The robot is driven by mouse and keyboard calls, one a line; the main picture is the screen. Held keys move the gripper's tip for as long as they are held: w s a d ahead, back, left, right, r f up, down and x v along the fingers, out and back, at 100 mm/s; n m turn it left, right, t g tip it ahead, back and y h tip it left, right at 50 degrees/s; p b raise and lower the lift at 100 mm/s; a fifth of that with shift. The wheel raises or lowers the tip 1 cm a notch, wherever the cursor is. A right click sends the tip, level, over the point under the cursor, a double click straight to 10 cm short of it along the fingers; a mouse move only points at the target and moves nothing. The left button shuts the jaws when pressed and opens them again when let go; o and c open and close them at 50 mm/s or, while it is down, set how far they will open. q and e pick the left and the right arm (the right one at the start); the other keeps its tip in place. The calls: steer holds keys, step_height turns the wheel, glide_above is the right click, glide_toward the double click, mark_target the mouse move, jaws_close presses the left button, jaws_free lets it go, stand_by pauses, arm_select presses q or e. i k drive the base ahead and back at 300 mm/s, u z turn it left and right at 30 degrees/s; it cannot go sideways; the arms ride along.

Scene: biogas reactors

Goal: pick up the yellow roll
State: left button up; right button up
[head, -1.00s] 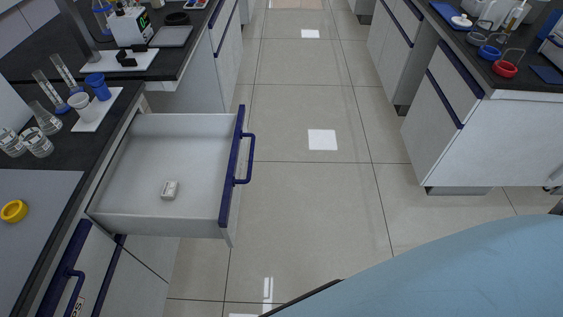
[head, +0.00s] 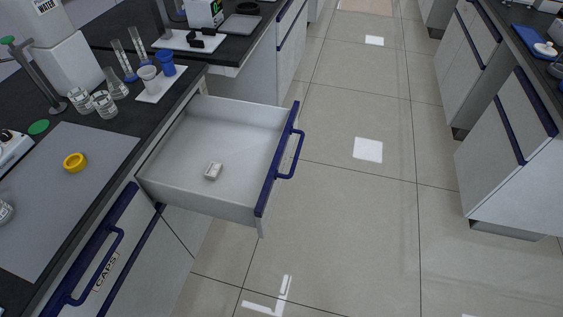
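The yellow roll (head: 75,162) lies on a grey mat (head: 60,205) on the dark counter at the left of the head view. It is a small ring shape with a darker centre. Nothing touches it. Neither of my grippers shows in the head view.
Glass beakers (head: 104,105), a white cup (head: 148,78) and a blue cup (head: 166,63) stand behind the mat. The tiled floor (head: 350,230) on the right is clear.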

mark_target(76, 162)
steer(key=u, duration=0.85)
steer(key=k, duration=0.25)
steer(key=u, duration=1.05)
steer(key=i, duration=0.75)
steer(key=u, duration=0.45)
